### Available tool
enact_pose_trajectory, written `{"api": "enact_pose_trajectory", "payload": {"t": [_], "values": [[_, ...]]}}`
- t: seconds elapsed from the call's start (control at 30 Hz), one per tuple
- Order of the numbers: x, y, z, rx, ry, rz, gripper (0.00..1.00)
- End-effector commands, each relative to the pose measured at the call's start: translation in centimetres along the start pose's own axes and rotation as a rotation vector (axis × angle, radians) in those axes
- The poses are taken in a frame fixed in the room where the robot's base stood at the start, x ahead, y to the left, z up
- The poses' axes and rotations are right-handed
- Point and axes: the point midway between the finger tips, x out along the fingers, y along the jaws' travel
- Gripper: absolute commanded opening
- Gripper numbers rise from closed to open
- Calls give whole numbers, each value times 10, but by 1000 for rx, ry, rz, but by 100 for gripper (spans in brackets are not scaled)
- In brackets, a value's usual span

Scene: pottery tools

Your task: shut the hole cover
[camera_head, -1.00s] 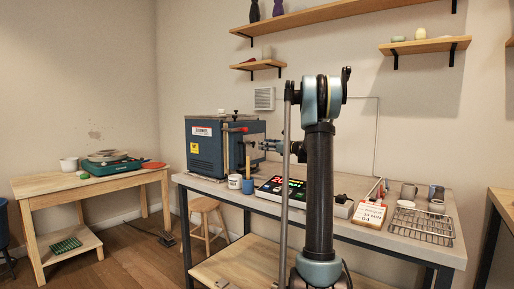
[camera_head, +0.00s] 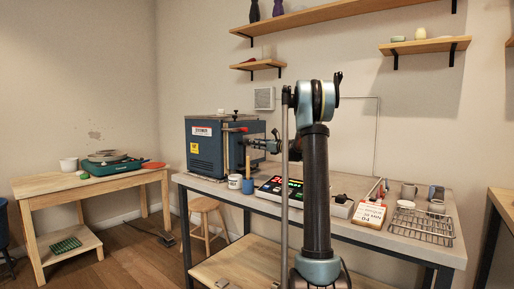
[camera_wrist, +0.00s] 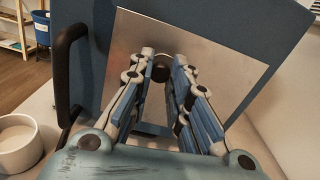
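The blue kiln (camera_head: 208,148) stands on the grey workbench. In the wrist view, a bare metal plate (camera_wrist: 205,45) is fixed on its blue side. A dark round part (camera_wrist: 159,68), which may be the hole cover or its knob, shows between my fingertips against the plate. I cannot tell whether the fingers touch it, or whether the hole is covered. My gripper (camera_wrist: 162,62) has its two fingers parted and points straight at the plate. In the head view, my gripper (camera_head: 250,144) is close to the kiln's right side, and the cover cannot be made out.
A black bar handle (camera_wrist: 66,75) stands out left of my fingers. A white mug (camera_head: 234,181) and a blue cup (camera_head: 248,186) stand below my gripper. A control panel with lit digits (camera_head: 278,187) and a wire rack (camera_head: 422,226) lie farther right on the bench.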

Motion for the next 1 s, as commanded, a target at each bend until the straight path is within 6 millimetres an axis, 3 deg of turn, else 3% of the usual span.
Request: {"api": "enact_pose_trajectory", "payload": {"t": [1.0], "values": [[0, -2, -2, -68, -1, -4, 0]]}}
